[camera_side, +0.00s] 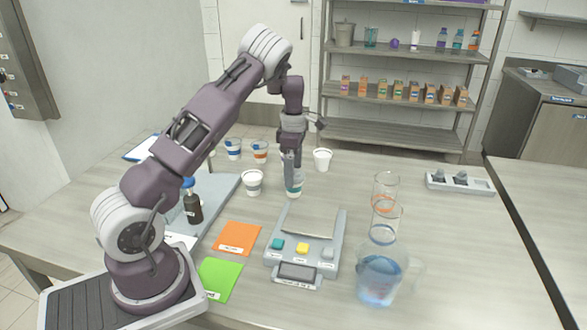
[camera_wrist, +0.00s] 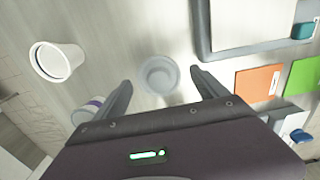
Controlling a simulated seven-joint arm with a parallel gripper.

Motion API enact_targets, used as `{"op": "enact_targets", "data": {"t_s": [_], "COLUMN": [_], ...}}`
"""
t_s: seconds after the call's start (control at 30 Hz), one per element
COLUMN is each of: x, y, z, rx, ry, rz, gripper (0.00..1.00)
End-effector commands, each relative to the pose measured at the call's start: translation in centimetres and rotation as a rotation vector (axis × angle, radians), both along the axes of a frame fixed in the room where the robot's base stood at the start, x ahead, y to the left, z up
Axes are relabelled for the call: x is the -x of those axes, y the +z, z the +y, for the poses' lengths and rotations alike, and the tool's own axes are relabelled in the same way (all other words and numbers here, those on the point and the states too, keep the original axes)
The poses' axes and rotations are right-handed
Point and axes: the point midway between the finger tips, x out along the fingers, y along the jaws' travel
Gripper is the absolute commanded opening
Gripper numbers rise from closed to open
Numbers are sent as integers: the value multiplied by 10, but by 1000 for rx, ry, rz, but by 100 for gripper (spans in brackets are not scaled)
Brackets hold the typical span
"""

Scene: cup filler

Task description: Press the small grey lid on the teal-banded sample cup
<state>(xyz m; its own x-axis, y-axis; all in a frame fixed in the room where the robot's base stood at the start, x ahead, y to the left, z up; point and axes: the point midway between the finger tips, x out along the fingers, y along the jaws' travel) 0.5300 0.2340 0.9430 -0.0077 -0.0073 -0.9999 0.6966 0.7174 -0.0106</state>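The teal-banded sample cup (camera_side: 293,189) stands upright on the table behind the scale, directly under my gripper (camera_side: 292,166). In the wrist view a pale grey round top (camera_wrist: 158,75) shows between and just beyond my two spread fingertips (camera_wrist: 162,78). A gap shows on each side of it, and the fingers hold nothing that I can see. I cannot tell whether this round top is the small grey lid on the cup or the cup's own mouth. My fingers partly hide the cup's top in the side view.
A white cup (camera_side: 323,159) stands right of my gripper, and another cup (camera_side: 253,182) stands left. Blue-banded (camera_side: 233,148) and orange-banded (camera_side: 260,151) cups are behind. The scale (camera_side: 306,240) is in front. Glass vessels and a water jug (camera_side: 380,279) stand right.

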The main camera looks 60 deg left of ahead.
Motion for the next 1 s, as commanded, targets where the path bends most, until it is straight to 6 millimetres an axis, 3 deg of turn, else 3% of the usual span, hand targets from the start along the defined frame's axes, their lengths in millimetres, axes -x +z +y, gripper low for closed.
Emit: {"op": "enact_targets", "data": {"t_s": [0.27,0.6,0.93,1.0], "x": [-1,-1,-1,0], "y": [4,65,71,80], "z": [0,1,0,-6], "rx": [-1,-1,1,6], "ry": [-1,-1,-1,-31], "rz": [-2,-3,-1,-15], "gripper": [82,82,82,82]}}
